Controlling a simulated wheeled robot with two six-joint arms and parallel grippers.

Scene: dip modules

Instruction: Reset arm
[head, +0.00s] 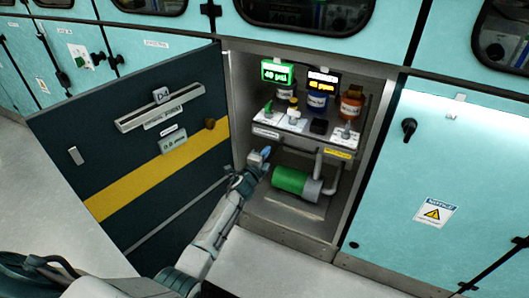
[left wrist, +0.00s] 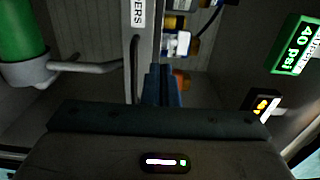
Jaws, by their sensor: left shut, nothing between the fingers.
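My left arm reaches from the bottom left into the open cabinet in the head view. My left gripper (head: 265,153) is shut and empty, at the cabinet opening just left of and above the green cylinder (head: 291,180). In the left wrist view my left gripper (left wrist: 159,72) shows as dark blue fingers closed together, below a panel edge carrying a label. The green cylinder also shows in the left wrist view (left wrist: 20,30), at the upper left. My right gripper is not in view.
The dark cabinet door (head: 80,155) with a yellow stripe stands open on the left. A shelf (head: 300,140) holds several capped bottles and valves under a green display (head: 277,72) and a yellow-lit display (head: 322,82). A closed teal door (head: 455,150) is on the right. Grey floor lies in front.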

